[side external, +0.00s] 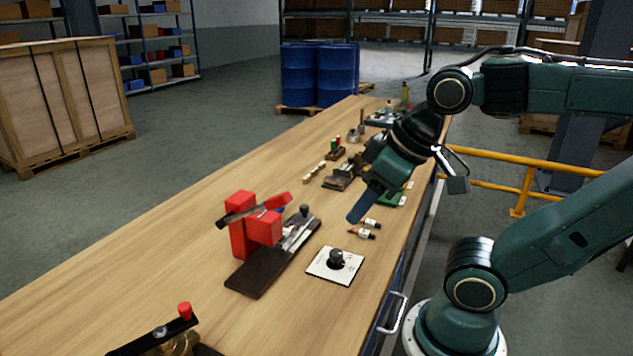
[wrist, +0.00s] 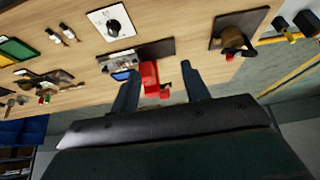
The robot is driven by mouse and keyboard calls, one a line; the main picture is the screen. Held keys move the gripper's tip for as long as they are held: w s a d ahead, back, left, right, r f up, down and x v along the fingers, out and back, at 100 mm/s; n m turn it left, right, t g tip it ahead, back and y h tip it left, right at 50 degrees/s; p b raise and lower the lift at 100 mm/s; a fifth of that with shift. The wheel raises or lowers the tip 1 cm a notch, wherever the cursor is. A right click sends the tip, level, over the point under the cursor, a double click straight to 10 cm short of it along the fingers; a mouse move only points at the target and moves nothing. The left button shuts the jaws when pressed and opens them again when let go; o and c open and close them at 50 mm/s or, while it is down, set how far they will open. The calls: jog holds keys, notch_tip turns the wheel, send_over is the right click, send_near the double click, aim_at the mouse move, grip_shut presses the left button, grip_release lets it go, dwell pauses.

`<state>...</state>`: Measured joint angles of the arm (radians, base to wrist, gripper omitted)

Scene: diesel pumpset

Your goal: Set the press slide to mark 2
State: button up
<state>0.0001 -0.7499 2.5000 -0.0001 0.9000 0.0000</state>
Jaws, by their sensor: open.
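The press, in the side external view, has red blocks (side external: 239,238) on a dark base (side external: 262,272) with a silvery rail (side external: 298,233) and a small dark knob (side external: 304,210). A red-ended lever (side external: 268,206) lies across its top. In the wrist view the red press (wrist: 150,75) shows between my fingers, well beyond them. I cannot tell which part is the slide, and no marks are readable. My gripper (side external: 354,218) is above the table to the right of the press, apart from it. In the wrist view its fingers (wrist: 160,69) are spread with nothing held.
A white plate with a black dial (side external: 336,261) lies right of the press. Small bottles (side external: 367,229) and several fixtures line the table behind. A brass fitting with a red-tipped lever (side external: 180,338) stands at the front left. The table's left side is clear.

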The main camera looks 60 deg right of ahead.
jog(key=m+g, duration=0.3)
jog(key=g, duration=0.3)
send_over(304, 206)
notch_tip(304, 206, down, 7)
jog(key=shift+f, duration=0.1)
notch_tip(304, 206, down, 14)
jog(key=shift+r, duration=0.15)
dwell(0.6)
